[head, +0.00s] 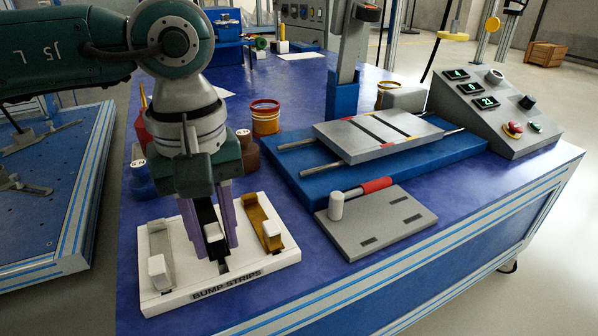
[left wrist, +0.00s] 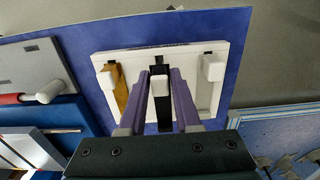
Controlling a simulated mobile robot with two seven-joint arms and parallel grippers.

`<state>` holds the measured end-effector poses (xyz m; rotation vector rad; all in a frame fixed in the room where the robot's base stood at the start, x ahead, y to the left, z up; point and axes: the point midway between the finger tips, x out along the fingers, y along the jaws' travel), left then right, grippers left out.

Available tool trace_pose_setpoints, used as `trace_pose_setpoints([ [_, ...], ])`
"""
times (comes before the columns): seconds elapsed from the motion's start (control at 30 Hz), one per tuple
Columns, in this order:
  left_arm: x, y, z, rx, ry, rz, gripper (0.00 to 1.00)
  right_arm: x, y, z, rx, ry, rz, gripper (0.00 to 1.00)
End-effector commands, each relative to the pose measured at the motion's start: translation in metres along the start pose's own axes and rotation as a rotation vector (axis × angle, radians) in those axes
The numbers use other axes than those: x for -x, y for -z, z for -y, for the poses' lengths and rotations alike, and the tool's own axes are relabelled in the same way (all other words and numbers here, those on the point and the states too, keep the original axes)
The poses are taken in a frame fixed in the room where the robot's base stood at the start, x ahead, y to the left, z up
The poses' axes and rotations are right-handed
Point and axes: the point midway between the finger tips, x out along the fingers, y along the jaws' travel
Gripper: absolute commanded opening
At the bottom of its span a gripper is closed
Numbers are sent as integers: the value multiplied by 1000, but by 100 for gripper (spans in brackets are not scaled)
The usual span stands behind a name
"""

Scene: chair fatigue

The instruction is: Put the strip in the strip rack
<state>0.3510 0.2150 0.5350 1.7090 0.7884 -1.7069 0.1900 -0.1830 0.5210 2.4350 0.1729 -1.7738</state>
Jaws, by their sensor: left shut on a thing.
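The strip rack (head: 188,300) is a white board marked "BUMP STRIPS" near the table's front edge; it also shows in the left wrist view (left wrist: 134,52). A grey strip (head: 161,247) lies in its left place and a gold strip (head: 260,218) in its right place, each with a white block. My left gripper (head: 210,232) points down over the middle place, its purple fingers shut on a black strip with a white block (head: 213,231). In the left wrist view the black strip (left wrist: 164,115) lies between the fingers. I cannot tell whether it rests on the rack. My right gripper is out of view.
A grey plate (head: 385,228) with a white peg and red-banded rod lies right of the rack. Behind it is a blue base (head: 290,178) with a striped grey slab. Pots (head: 265,117) stand behind the gripper. A control console (head: 500,112) stands at the right.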

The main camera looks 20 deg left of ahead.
Motion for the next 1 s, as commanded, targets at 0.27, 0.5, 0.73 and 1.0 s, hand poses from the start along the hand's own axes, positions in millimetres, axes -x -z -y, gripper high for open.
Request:
trace_pose_setpoints([
  [0.27, -6, 0, 0, 0, 0, 0, 0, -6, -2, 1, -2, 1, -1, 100],
  [0.5, -12, 0, 0, 0, 0, 0, 0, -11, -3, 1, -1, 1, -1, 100],
  [0.73, -18, 0, 0, 0, 0, 0, 0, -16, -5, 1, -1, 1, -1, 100],
  [1.0, -22, 0, 0, 0, 0, 0, 38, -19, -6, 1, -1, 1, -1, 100],
])
